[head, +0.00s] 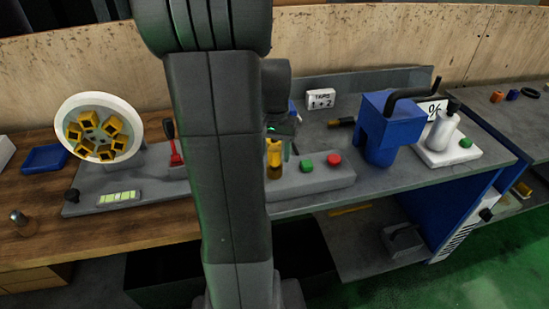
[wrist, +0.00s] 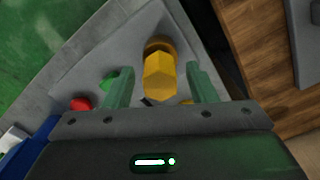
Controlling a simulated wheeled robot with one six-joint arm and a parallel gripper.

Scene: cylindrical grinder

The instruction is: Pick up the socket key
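A yellow hexagonal piece, which looks like the socket key (wrist: 159,77), shows in the wrist view between my two green fingers, with a round brownish part at its far end. In the head view the yellow piece (head: 274,152) stands upright at the grey block with the buttons, just right of my arm. My gripper (wrist: 160,88) is open, one finger on each side of the yellow piece, with a visible gap on both sides. In the head view my arm hides part of the gripper and the bench behind it.
A green button (head: 306,166) and a red button (head: 334,160) sit close to the right. A blue machine part (head: 380,140) stands further right.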

